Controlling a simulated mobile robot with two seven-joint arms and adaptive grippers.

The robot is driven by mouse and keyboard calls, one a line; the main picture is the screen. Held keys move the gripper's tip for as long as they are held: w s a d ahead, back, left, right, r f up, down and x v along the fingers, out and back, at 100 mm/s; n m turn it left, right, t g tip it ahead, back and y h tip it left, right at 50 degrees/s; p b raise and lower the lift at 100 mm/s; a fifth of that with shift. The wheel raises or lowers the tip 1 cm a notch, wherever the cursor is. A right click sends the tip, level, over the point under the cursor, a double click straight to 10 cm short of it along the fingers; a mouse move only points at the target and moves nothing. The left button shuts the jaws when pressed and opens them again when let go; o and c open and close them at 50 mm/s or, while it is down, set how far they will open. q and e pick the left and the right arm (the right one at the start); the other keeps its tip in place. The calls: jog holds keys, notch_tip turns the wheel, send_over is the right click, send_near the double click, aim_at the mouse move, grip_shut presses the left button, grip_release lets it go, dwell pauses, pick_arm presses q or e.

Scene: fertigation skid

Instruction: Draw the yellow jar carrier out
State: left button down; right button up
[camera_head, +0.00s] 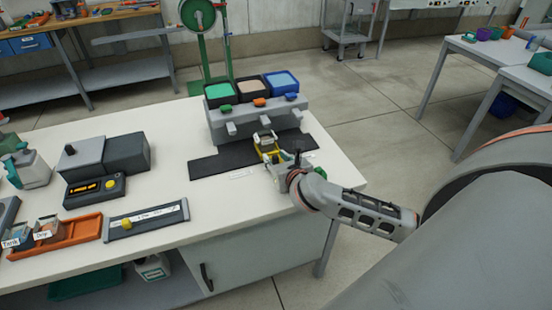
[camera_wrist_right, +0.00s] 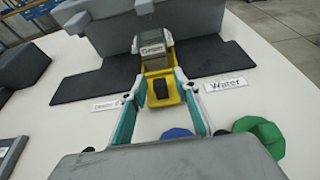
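The yellow jar carrier (camera_head: 268,150) sits at the front of the grey dispensing stand. In the right wrist view the carrier (camera_wrist_right: 172,108) has a black patch on its near end and holds a greyish jar (camera_wrist_right: 152,52) with a small label. My right gripper (camera_wrist_right: 160,82) reaches toward it, with one teal-padded finger on each side of the carrier's near end. The fingertips lie close against its sides, but whether they press on it is unclear. In the head view my right gripper (camera_head: 276,162) partly hides the carrier. My left gripper is not in view.
Three hoppers stand on the dispensing stand (camera_head: 260,122), above a dark mat (camera_head: 215,162). A "Water" label (camera_wrist_right: 227,85) lies right of the carrier. Blue (camera_wrist_right: 176,133) and green (camera_wrist_right: 262,138) objects lie near the gripper. Grey devices and an orange tray (camera_head: 75,232) occupy the left table.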

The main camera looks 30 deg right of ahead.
grip_shut()
jog(key=shift+w+a+r, duration=0.1)
jog(key=shift+w+a, duration=0.05)
jog(key=shift+a, duration=0.5)
jog(key=a, duration=0.3)
jog(key=w+a, duration=0.1)
jog(key=a, duration=0.2)
jog(key=w+a+p, duration=0.1)
jog(key=a, duration=0.2)
jog(key=shift+w+a, duration=0.1)
jog(key=shift+w, duration=0.05)
jog(key=a, duration=0.3)
jog(key=w+a+b, duration=0.1)
jog(key=a, duration=0.2)
jog(key=w+a, duration=0.1)
jog(key=a, duration=0.2)
jog(key=shift+w+a, duration=0.15)
jog(key=shift+a, duration=0.15)
jog(key=shift+w+a+b, duration=0.15)
jog(key=shift+a+b, duration=0.2)
jog(key=shift+a, duration=0.45)
